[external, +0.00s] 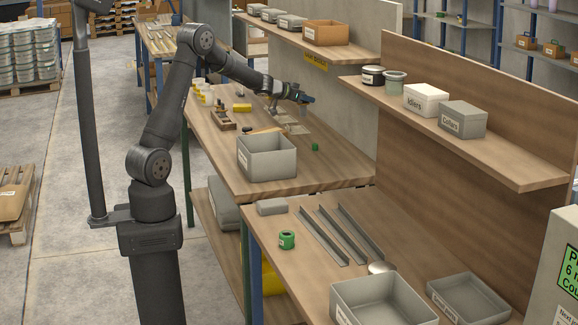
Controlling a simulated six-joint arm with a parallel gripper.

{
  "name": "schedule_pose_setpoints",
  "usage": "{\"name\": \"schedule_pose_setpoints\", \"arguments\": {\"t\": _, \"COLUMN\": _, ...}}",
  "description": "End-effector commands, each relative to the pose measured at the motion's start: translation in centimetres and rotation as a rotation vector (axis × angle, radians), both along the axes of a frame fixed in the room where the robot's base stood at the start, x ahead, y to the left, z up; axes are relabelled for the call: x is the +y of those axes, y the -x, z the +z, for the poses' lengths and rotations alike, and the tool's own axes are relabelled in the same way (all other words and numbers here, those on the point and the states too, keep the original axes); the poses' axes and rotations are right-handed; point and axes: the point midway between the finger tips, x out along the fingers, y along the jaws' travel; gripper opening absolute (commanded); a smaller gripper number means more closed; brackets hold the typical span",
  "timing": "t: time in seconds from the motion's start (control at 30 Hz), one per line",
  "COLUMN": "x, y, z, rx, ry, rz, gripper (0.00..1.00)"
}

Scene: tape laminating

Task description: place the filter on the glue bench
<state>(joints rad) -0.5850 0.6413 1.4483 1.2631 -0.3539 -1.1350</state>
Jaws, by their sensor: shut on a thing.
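Pale, see-through flat pieces (289,122) show beside and below the gripper. I cannot identify the filter with certainty. A yellow label (316,61) hangs on the shelf edge behind this bench, its text too small to read.
A grey bin (266,157) and a small green block (315,147) stand nearer on this bench. Yellow-and-white containers (204,94) and a wooden holder (222,120) are at its left. The closer bench holds metal rails (340,234), a green roll (287,240) and a grey tray (382,302).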

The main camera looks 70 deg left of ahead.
Motion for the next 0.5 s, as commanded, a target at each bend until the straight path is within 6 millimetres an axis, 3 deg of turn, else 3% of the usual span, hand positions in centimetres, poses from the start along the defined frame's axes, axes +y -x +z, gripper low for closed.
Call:
{"name": "schedule_pose_setpoints", "arguments": {"t": 0.03, "x": 2.9, "y": 0.6, "z": -0.1, "rx": 0.0, "ry": -0.002, "rz": 0.036, "gripper": 0.0}}
{"name": "schedule_pose_setpoints", "arguments": {"t": 0.1, "x": 6.3, "y": 1.5, "z": -0.1, "rx": 0.001, "ry": -0.002, "rz": 0.078, "gripper": 0.0}}
{"name": "schedule_pose_setpoints", "arguments": {"t": 0.27, "x": 13.9, "y": 4.0, "z": -0.3, "rx": 0.004, "ry": -0.004, "rz": 0.174, "gripper": 0.0}}
{"name": "schedule_pose_setpoints", "arguments": {"t": 0.5, "x": 24.5, "y": 9.5, "z": -0.6, "rx": 0.009, "ry": -0.01, "rz": 0.318, "gripper": 0.0}}
